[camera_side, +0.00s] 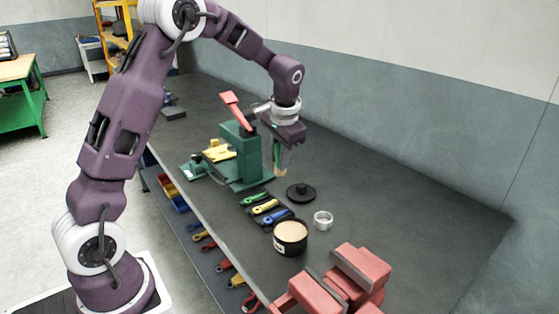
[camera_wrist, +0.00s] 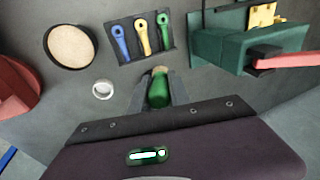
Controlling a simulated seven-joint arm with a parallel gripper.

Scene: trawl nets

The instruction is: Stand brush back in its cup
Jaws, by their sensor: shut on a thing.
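My gripper (camera_side: 280,160) hangs above the bench, left of and above the black lid in the side view, with its fingers pointing down. It is shut on a brush (camera_wrist: 158,92), which has a green handle and a tan end between the fingers. In the side view the brush (camera_side: 283,158) is mostly hidden by the fingers and looks roughly upright. A small round white-grey cup (camera_side: 323,226) stands on the bench, apart from the gripper. The cup (camera_wrist: 103,97) is left of the fingers in the wrist view and looks empty.
A black tub (camera_side: 291,246) with tan contents and a flat black lid (camera_side: 301,195) are near the cup. Several coloured tools (camera_side: 265,207) lie on a dark mat. A green press with a red lever (camera_side: 240,112) stands behind; a red vise (camera_side: 360,272) is at front.

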